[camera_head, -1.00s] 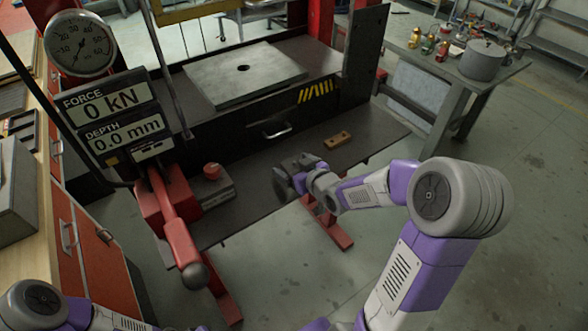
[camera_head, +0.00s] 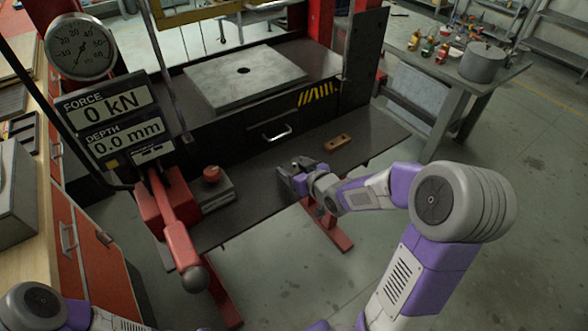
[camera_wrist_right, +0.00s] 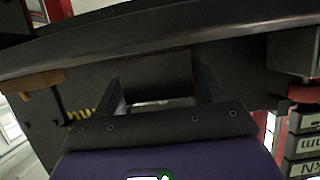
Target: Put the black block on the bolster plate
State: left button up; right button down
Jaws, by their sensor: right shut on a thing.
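My right gripper (camera_head: 293,174) is over the front shelf, in front of and below the plate. In the right wrist view my right gripper (camera_wrist_right: 157,95) is shut on the black block (camera_wrist_right: 157,75), a dark squared piece between its two fingers. In the head view the block is hard to tell from the dark fingers. My left gripper is out of view; only part of my left arm shows.
A brown wooden piece (camera_head: 338,142) lies on the shelf (camera_head: 262,190) right of my gripper. A grey box with a red button (camera_head: 212,183) and a red lever (camera_head: 180,240) stand left. The drawer handle (camera_head: 276,134) juts out below the plate. A dark upright (camera_head: 364,60) flanks the bed.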

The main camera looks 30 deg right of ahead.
notch_tip(320, 180, up, 10)
jog(key=p, duration=0.3)
jog(key=shift+f, duration=0.1)
jog(key=a+f+y, duration=0.1)
jog(key=a+f, duration=0.1)
jog(key=a, duration=0.2)
jog(key=s+a+f+n+y, duration=0.1)
jog(key=a+f, duration=0.2)
jog(key=s+a+f+n+y, duration=0.1)
jog(key=a+f, duration=0.1)
jog(key=a, duration=0.2)
jog(key=shift+s+a+f, duration=0.2)
jog(key=shift+a+f, duration=0.15)
jog(key=shift+s+a+f+n, duration=0.2)
jog(key=shift+a+f+n, duration=0.1)
jog(key=shift+a, duration=0.1)
jog(key=shift+s, duration=0.1)
